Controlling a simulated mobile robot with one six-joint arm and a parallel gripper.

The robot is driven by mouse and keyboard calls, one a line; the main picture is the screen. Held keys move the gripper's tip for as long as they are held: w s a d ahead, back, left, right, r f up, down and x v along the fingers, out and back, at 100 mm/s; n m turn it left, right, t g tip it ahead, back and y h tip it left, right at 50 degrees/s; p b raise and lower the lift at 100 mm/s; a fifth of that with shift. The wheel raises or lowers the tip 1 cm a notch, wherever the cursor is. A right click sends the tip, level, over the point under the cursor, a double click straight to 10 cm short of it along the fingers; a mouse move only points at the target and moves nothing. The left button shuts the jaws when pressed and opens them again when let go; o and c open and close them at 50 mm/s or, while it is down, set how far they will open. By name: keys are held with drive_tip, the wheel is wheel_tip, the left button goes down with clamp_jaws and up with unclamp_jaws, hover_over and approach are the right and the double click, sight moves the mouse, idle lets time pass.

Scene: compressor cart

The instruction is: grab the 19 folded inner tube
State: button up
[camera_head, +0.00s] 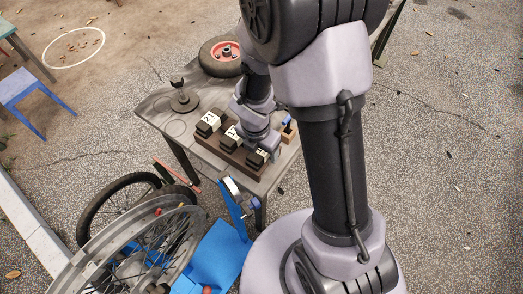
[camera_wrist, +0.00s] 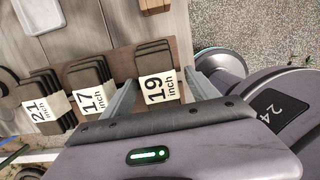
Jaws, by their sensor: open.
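The folded inner tube with the white 19 inch band (camera_wrist: 160,87) is a dark folded bundle, seen in the wrist view. It lies between the two fingers of my gripper (camera_wrist: 158,94), which is open, with one finger on each side. I cannot tell whether the fingers touch it. The 17 inch tube (camera_wrist: 89,97) and the 21 inch tube (camera_wrist: 40,107) sit in a row to its left. In the head view, the tubes sit on a brown wooden tray (camera_head: 215,146), and my arm partly hides the 19 one.
The tray stands on a grey table (camera_head: 158,107) with a small dark stand (camera_head: 184,101) and a red-hubbed wheel (camera_head: 222,56). Spoked wheels (camera_head: 160,245) and a blue stand (camera_head: 222,254) are in front.

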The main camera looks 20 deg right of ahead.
clamp_jaws()
idle(0.3)
